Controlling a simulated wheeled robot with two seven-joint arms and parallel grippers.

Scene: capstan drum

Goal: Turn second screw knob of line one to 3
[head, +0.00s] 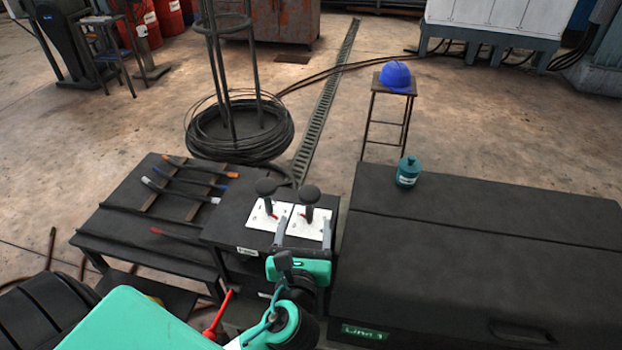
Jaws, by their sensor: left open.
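Two black screw knobs stand upright on white dial plates on top of a dark control box (228,215). The left knob (265,187) is on the left plate (258,216). The second knob (310,195) is on the right plate (314,228), with a small red pointer at its base. The dial numbers are too small to read. My left gripper (305,228) is open, just in front of the second knob. Its two grey fingers point away from me, one at each side of the right plate, apart from the knob's head. My right gripper is out of view.
A large black cabinet (470,260) with a green "Line 1" label stands right of the box, with a teal bottle (407,172) on it. A dark table (130,215) with orange- and blue-tipped rods is to the left. A wire coil (240,130) lies behind.

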